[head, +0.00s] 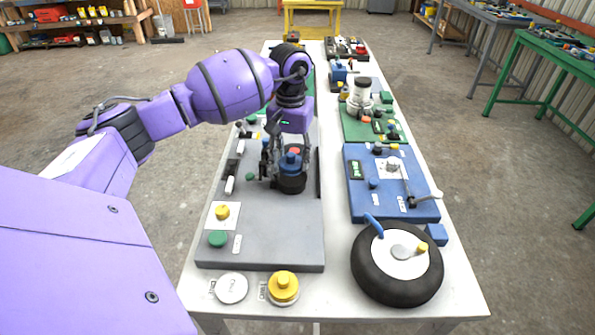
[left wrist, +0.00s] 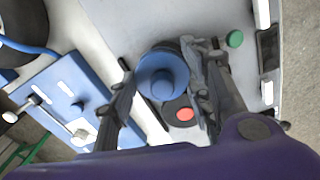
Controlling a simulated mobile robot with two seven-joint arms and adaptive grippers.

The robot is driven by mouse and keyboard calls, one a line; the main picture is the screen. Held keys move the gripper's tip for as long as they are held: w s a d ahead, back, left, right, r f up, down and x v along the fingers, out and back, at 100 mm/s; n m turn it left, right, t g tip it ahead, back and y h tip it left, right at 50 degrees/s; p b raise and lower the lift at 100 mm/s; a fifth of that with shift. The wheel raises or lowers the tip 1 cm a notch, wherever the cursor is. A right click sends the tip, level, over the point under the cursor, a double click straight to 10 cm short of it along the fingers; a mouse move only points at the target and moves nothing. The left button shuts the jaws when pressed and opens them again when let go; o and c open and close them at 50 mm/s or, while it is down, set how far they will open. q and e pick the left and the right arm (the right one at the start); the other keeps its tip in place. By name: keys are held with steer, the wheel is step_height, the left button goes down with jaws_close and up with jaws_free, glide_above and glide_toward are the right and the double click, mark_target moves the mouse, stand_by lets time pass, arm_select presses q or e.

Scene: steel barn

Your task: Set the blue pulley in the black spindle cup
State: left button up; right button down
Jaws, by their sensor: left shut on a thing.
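The blue pulley (head: 290,163) is between the fingers of my left gripper (head: 284,160), which is shut on it. The black spindle cup (head: 291,184) is on the grey board, directly below the pulley in the head view. In the left wrist view the pulley (left wrist: 162,75) shows from above, with a gripper finger on each side, and it hides most of what is under it. Whether the pulley is seated in the cup or just above it, I cannot tell. My right gripper is not in view.
The grey board (head: 262,240) carries a yellow knob (head: 222,211), a green knob (head: 218,239) and a red button (left wrist: 184,114) near the pulley. A blue board (head: 365,205), a black wheel (head: 368,278) and a green board (head: 354,126) are on the table's right side.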

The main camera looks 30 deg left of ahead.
mark_target(292, 178)
arm_select(q)
steer(key=shift+w+a+f+b, duration=0.25)
steer(key=shift+w+f, duration=0.15)
steer(key=shift+f, duration=0.1)
steer(key=shift+w+a+f+b, duration=0.15)
steer(key=shift+w+a+f, duration=0.05)
steer(key=shift+w+f, duration=0.2)
steer(key=shift+w+a+f, duration=0.1)
steer(key=shift+f, duration=0.25)
steer(key=shift+w+f+b, duration=0.1)
steer(key=shift+f+b, duration=0.5)
steer(key=shift+f, duration=0.8)
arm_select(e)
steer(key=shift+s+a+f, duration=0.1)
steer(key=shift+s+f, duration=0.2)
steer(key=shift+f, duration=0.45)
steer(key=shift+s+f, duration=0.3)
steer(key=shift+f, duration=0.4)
arm_select(q)
steer(key=shift+f, duration=0.2)
steer(key=o, duration=0.9)
steer(key=shift+f, duration=0.1)
steer(key=shift+o, duration=0.4)
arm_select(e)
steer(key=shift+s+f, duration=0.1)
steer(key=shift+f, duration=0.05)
